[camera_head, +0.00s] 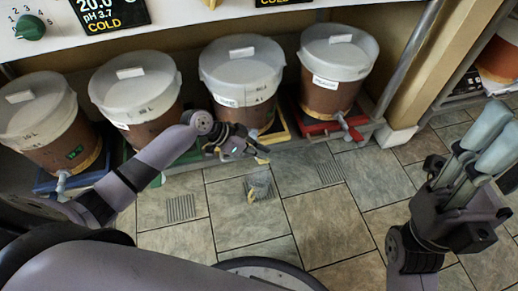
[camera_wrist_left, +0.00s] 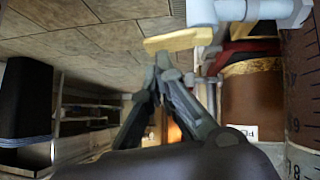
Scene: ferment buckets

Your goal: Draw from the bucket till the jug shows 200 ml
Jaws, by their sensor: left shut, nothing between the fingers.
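Several brown buckets with white lids stand in a row in the head view. My left gripper (camera_head: 262,156) is in front of the third bucket from the left (camera_head: 251,114), low by its tap. It is shut and empty. In the left wrist view its fingertips (camera_wrist_left: 160,68) are close to a yellow tap lever (camera_wrist_left: 182,40); I cannot tell whether they touch it.
The buckets stand on coloured trays, with a red one (camera_head: 313,125) under the rightmost bucket (camera_head: 333,97). The tiled floor (camera_head: 325,225) in front is mostly clear.

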